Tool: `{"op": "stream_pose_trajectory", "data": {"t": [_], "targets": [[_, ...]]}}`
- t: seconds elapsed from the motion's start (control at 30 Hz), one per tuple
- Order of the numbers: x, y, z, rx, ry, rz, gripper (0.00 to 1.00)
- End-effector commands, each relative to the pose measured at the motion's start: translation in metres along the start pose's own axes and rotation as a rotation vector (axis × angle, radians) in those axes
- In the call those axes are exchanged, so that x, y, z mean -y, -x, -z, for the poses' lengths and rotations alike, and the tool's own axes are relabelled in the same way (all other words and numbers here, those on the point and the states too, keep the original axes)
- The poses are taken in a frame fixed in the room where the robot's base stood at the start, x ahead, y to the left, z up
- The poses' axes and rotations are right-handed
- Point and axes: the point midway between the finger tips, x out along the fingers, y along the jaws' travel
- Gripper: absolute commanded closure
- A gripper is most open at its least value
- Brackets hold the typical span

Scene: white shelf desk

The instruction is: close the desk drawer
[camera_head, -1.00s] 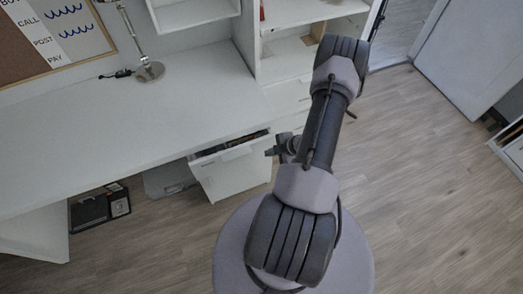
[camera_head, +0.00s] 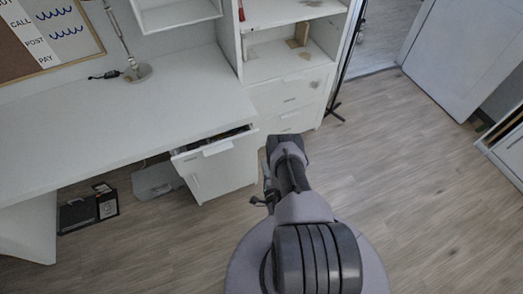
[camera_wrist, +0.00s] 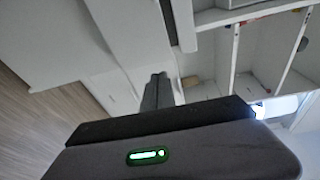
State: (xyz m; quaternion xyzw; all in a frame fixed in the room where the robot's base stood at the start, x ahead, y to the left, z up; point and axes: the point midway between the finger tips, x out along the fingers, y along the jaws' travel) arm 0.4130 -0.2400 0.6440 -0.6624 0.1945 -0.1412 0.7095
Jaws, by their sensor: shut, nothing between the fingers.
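The desk drawer (camera_head: 213,149) is white and stands pulled out below the right part of the desktop. A dark gap with contents shows along its top edge, and a light handle is on its front. My gripper (camera_wrist: 158,78) shows in the wrist view as two dark fingers, shut and empty, with pale furniture panels behind them. The gripper appears apart from the drawer front, though the exact gap is hard to tell.
The white desk (camera_head: 110,125) carries a lamp (camera_head: 137,72). Below the open drawer is a white cabinet front (camera_head: 222,173). A shelf unit with closed drawers (camera_head: 290,92) stands to the right. Dark boxes (camera_head: 88,210) lie under the desk. The wooden floor (camera_head: 415,180) at right is clear.

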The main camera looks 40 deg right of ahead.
Motion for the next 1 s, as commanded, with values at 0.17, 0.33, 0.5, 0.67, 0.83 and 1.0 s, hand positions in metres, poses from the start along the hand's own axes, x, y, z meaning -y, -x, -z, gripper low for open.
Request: {"op": "stream_pose_trajectory", "data": {"t": [0.17,0.33,0.5,0.67,0.83,1.0], "targets": [[0.005,0.012,-0.059,0.205,0.053,0.086,1.00],[0.004,-0.014,-0.065,0.208,0.055,0.091,1.00],[0.007,-0.051,-0.072,0.204,0.055,0.090,1.00],[0.011,-0.085,-0.078,0.204,0.055,0.090,1.00],[0.014,-0.110,-0.083,0.201,0.055,0.088,1.00],[0.017,-0.121,-0.085,0.201,0.056,0.086,1.00]]}}
